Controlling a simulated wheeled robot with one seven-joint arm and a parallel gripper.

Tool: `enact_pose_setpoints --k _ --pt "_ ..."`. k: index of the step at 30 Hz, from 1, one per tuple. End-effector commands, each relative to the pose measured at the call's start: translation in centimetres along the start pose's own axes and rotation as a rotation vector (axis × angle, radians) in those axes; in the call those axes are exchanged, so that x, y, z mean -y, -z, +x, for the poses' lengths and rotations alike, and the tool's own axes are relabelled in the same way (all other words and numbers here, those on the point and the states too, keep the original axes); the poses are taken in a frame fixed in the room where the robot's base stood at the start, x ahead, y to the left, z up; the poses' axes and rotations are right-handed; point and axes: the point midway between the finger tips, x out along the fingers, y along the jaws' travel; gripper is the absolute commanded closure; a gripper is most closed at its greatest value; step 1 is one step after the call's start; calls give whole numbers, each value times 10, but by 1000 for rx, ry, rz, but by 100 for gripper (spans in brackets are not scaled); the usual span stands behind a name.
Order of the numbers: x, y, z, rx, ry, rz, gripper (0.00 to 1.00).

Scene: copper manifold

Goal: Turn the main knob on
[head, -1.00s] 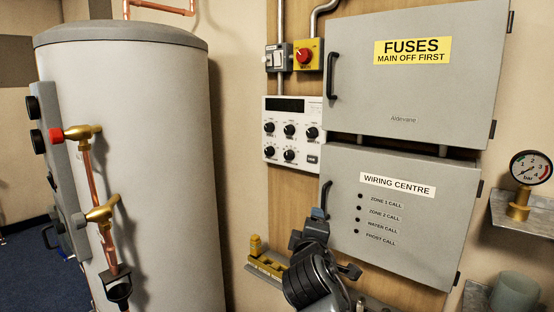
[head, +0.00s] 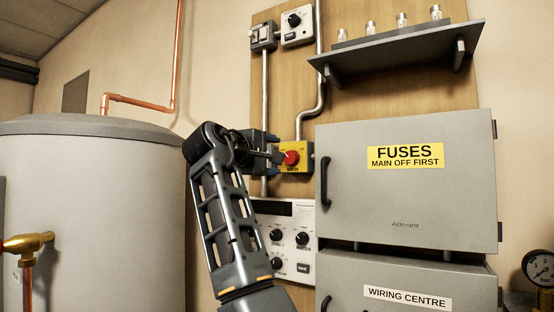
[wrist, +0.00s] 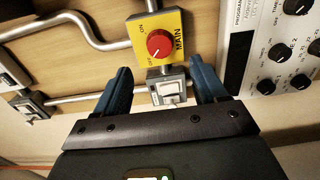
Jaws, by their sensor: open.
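The main knob is a red round knob (head: 291,157) on a yellow box marked MAIN (head: 305,147), fixed to the wooden board left of the fuse cabinet. In the wrist view the red knob (wrist: 159,43) sits above and between the fingertips, with ON and OFF printed on the yellow plate (wrist: 176,22). My gripper (wrist: 163,78) is open, its two blue fingers spread, with nothing between them touching the knob. In the head view my gripper (head: 277,156) is just left of the knob, and my arm hides part of the board there.
A grey switch (wrist: 170,90) adjoins the yellow box. A white programmer panel with black knobs (head: 290,245) is below. The grey fuse cabinet (head: 405,185) with a black handle (head: 325,182) stands close on the right. A metal conduit (head: 303,120) runs above, and a shelf (head: 395,45) juts out higher up.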

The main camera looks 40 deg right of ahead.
Motion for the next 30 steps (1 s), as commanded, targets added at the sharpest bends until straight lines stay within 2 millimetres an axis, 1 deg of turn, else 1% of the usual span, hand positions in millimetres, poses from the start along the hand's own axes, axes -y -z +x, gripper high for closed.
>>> enact_pose_setpoints --k 5,9,15,20,27,30 --pt "-2 -1 21 3 2 -2 29" --pt "-2 -1 44 3 2 -2 29" --pt "-2 0 68 1 0 -1 29" --pt "0 0 76 -1 1 0 29" --pt "0 0 76 -1 0 1 29" --pt "0 0 76 -1 0 1 38"
